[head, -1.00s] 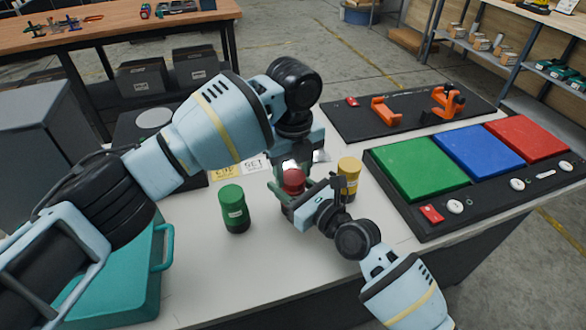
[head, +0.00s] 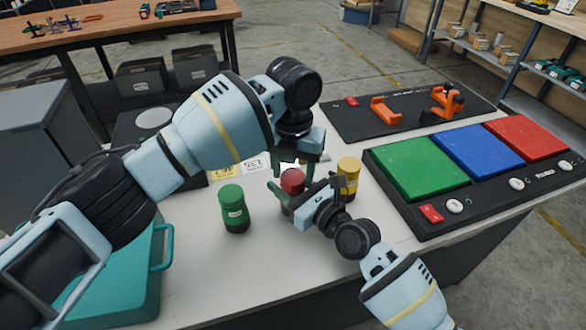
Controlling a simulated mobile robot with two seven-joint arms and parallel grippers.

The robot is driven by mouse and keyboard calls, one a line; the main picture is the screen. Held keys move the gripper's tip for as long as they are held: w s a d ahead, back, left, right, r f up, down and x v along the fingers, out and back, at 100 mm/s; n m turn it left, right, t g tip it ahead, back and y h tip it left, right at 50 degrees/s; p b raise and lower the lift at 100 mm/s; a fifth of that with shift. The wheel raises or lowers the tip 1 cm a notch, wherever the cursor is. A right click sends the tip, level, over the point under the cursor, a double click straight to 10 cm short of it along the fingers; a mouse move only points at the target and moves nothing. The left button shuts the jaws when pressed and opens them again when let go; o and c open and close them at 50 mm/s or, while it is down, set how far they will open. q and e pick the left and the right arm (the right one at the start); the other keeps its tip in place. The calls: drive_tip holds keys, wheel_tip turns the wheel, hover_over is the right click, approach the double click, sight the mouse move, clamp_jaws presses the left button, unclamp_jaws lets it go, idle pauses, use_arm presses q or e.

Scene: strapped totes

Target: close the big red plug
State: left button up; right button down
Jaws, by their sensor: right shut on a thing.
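The red plug (head: 292,181) stands on the white table between my two grippers, and its rounded red top shows. Its lower part is hidden behind my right gripper (head: 287,202), which is shut on it from the front right. My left gripper (head: 297,168) points down just above and behind the red top. Its fingers are apart with a bright gap between them. I cannot tell whether they touch the plug.
A green-capped container (head: 233,208) stands close on the left and a yellow-capped one (head: 348,178) close on the right. A dark tray with green, blue and red panels (head: 420,168) lies right. A teal case (head: 115,275) sits front left. Orange clamps (head: 385,110) lie behind.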

use_arm(q)
drive_tip(key=shift+o, duration=1.1)
drive_tip(key=shift+s+d, duration=0.1)
drive_tip(key=shift+d, duration=0.05)
drive_tip(key=shift+d, duration=0.1)
drive_tip(key=shift+r, duration=2.3)
drive_tip(key=shift+a, duration=0.2)
drive_tip(key=shift+c, duration=0.3)
